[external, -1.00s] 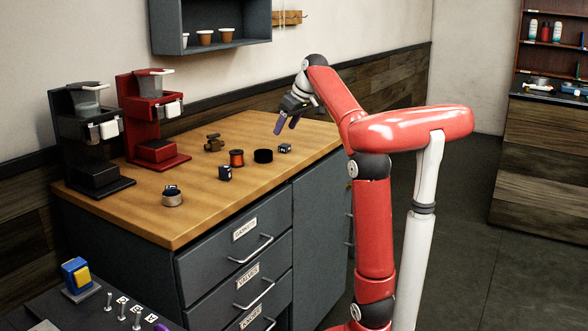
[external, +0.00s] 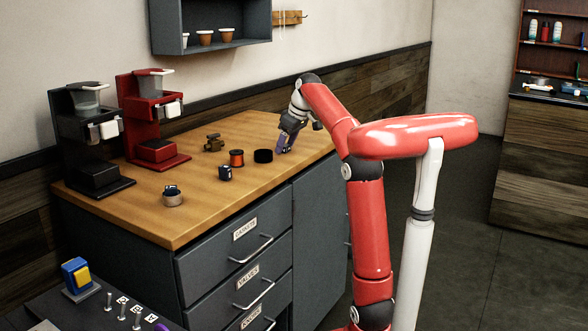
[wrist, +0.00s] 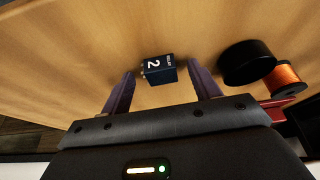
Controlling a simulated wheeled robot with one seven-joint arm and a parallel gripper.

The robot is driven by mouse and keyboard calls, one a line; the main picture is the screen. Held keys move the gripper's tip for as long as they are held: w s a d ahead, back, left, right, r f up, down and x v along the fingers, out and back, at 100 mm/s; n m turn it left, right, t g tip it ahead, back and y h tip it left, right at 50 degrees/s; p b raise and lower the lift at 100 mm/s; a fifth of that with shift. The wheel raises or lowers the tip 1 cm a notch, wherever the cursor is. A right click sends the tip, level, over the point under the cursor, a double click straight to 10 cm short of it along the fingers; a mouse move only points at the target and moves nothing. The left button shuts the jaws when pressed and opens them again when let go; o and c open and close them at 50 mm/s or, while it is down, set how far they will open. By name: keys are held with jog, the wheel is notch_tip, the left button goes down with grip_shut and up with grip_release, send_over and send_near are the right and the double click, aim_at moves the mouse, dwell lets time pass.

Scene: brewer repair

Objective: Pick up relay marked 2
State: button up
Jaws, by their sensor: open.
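The relay marked 2 (wrist: 158,69) is a small dark blue block with a white "2" on its face. In the wrist view it sits on the wooden counter between and slightly beyond the tips of my open gripper (wrist: 160,82). The purple fingers stand apart on either side of it, with nothing held. In the external view my gripper (external: 285,146) is low over the right part of the counter, and it hides the relay there.
On the wooden counter (external: 225,207), a black round piece (external: 263,156) and a copper-coloured spool (external: 236,158) lie left of my gripper. Another dark block (external: 225,173), a brass-like part (external: 213,143) and a small round cup (external: 172,197) are farther left. Two brewers, black (external: 92,175) and red (external: 156,150), stand behind.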

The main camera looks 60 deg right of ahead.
aim_at(286, 145)
jog(key=c, duration=1.1)
jog(key=shift+o, duration=0.2)
jog(key=shift+r, duration=0.15)
notch_tip(286, 145, up, 5)
jog(key=p, duration=0.2)
jog(key=shift+w+r+p, duration=0.1)
jog(key=shift+r+p, duration=0.1)
jog(key=shift+p, duration=0.2)
jog(key=shift+r+b, duration=0.3)
jog(key=shift+r, duration=0.6)
jog(key=shift+w+a+r, duration=0.2)
jog(key=shift+r, duration=0.45)
jog(key=shift+s+d+r, duration=0.15)
jog(key=shift+s+r, duration=0.15)
jog(key=shift+r, duration=0.25)
